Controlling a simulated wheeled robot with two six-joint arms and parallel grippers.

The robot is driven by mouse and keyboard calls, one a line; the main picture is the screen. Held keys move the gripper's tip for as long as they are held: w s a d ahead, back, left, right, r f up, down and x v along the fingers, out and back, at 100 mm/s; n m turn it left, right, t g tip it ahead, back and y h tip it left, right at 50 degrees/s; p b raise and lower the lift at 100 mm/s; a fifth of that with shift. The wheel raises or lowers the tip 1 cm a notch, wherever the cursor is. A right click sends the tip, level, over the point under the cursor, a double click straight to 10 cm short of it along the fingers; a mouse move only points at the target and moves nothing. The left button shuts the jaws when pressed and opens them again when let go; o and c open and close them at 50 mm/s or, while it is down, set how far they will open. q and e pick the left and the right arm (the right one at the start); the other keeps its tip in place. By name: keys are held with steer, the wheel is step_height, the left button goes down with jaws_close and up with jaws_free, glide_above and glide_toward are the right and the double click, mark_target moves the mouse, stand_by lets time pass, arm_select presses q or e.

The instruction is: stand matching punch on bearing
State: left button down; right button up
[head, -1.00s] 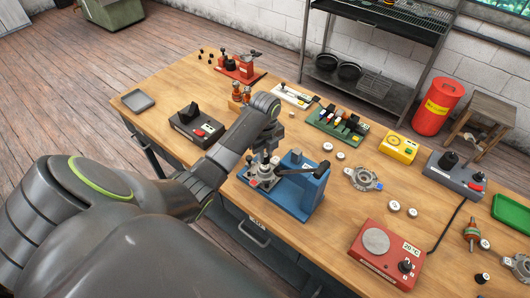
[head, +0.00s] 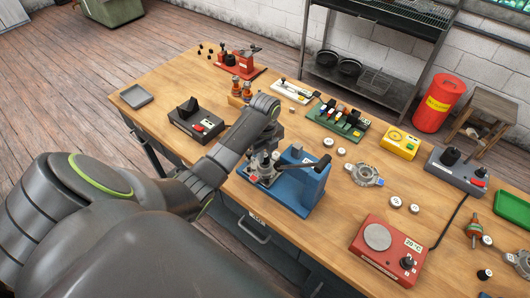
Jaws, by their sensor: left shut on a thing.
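My left gripper (head: 263,160) reaches in over the blue press (head: 313,190) and is shut on a small grey piece, apparently a punch, mostly hidden by the fingers and wrist. A bearing there cannot be made out clearly, and I cannot tell whether the held piece touches anything. The press's black lever (head: 308,168) slants up to the right. A green rack (head: 340,124) holds several punch-like pieces with coloured parts. My right gripper is not in view.
Several small pale-topped round parts lie loose, two near the rack and two (head: 396,202) right of a metal housing (head: 364,175). A red hot plate (head: 377,238) stands front right. A black box (head: 195,124) and grey tray (head: 137,96) are at left.

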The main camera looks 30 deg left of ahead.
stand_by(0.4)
arm_select(q)
steer(key=shift+p, duration=0.35)
steer(key=shift+f, duration=0.1)
stand_by(0.6)
steer(key=c, duration=1.2)
jaws_free()
steer(key=shift+c, duration=0.2)
steer(key=shift+r+p, duration=0.45)
steer(key=shift+r, duration=3.55)
